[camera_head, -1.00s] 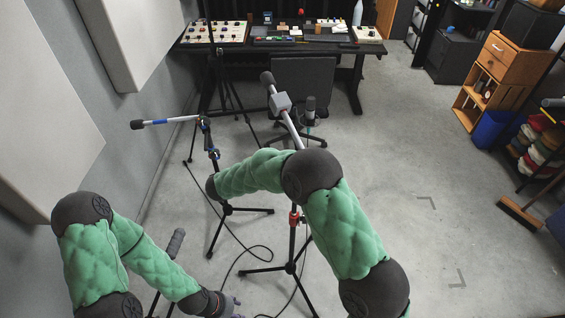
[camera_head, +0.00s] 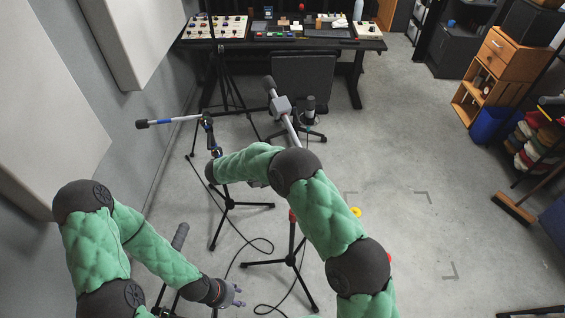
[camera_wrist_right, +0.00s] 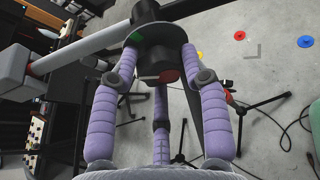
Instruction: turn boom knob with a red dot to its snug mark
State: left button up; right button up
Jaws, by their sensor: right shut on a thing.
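In the right wrist view a dark round boom knob (camera_wrist_right: 165,72) sits among the purple fingers of my right gripper (camera_wrist_right: 158,80), which is shut on it. A short red mark shows on the knob's near edge. A dark disc behind it carries a green mark (camera_wrist_right: 134,39). I cannot make out a separate snug mark. The knob is on the boom (camera_wrist_right: 85,48) of the middle stand, with its grey block (camera_head: 281,106). In the head view my right gripper is mostly hidden behind my arm. My left gripper (camera_head: 236,295) is open and empty, low over the floor.
A second stand with a blue-banded boom (camera_head: 165,121) stands at left. A third microphone (camera_head: 180,236) is near my left arm. Yellow (camera_head: 355,212) and red (camera_head: 389,257) discs lie on the floor. Cables run among the tripod legs. Open floor lies to the right.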

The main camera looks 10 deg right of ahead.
jog(key=shift+s+f, duration=0.2)
jog(key=shift+f, duration=0.15)
jog(key=o, duration=1.1)
jog(key=shift+w+r, duration=0.1)
jog(key=shift+r, duration=0.05)
jog(key=shift+a+r, duration=0.25)
jog(key=shift+a, duration=0.2)
jog(key=v, duration=1.1)
jog(key=shift+f, duration=0.1)
